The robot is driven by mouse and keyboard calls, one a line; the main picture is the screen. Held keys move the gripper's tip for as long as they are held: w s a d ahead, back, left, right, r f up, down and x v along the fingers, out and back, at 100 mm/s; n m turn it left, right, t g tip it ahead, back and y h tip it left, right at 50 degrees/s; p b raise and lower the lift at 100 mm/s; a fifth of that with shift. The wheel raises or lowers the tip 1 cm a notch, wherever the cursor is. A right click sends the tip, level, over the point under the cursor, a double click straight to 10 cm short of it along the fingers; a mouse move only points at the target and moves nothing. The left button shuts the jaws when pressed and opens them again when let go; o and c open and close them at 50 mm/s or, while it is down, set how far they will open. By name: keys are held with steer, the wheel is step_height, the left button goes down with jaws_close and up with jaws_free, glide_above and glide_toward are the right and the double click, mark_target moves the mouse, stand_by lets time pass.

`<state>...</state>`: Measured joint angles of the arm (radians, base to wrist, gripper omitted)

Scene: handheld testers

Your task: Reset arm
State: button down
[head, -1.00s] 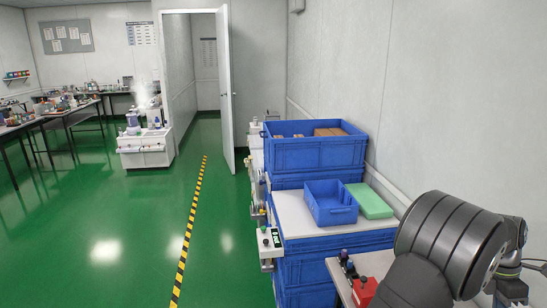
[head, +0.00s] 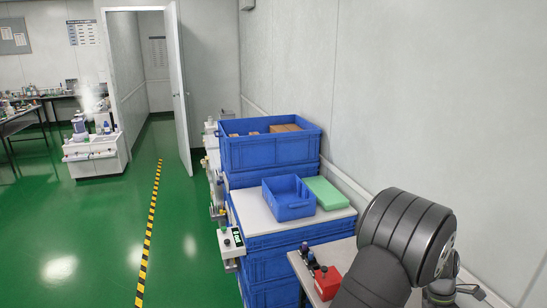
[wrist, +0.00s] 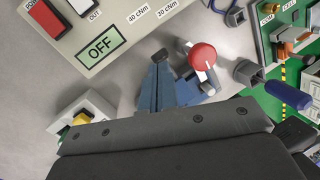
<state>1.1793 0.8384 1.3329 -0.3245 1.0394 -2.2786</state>
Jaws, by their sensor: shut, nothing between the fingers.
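My arm (head: 405,235) shows at the right of the head view, bent above the bench; my gripper cannot be made out there. In the wrist view, the closed fingers of my gripper (wrist: 160,62) point up from its dark body, with nothing between them. Beyond them lies a grey surface with a beige tester box (wrist: 120,32) at the upper left. A red round knob (wrist: 202,56) on a metal part is just right of the fingertips.
A blue-handled tool (wrist: 288,95) and a green board (wrist: 295,40) are at the right of the wrist view. A small box with a yellow button (wrist: 82,117) is at left. Stacked blue crates (head: 268,152), a small blue bin (head: 288,199) and a green block (head: 323,193) stand beside the bench.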

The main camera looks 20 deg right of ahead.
steer(key=shift+r, duration=0.1)
steer(key=w+d+r, duration=0.3)
steer(key=w+r, duration=0.1)
steer(key=r, duration=0.8)
steer(key=s+a+f, duration=0.2)
steer(key=f, duration=0.4)
steer(key=s+a+f, duration=0.1)
steer(key=s+f, duration=0.1)
steer(key=f, duration=0.5)
steer(key=shift+h, duration=0.3)
steer(key=a+r, duration=0.1)
steer(key=a, duration=0.1)
steer(key=a+r, duration=0.2)
steer(key=shift+a+r, duration=0.2)
steer(key=shift+a, duration=0.05)
steer(key=a+f+m+h, duration=0.1)
steer(key=a+h, duration=0.8)
steer(key=h, duration=0.1)
steer(key=shift+a+f+m+g, duration=0.3)
steer(key=shift+a+f, duration=0.05)
steer(key=shift+f, duration=0.05)
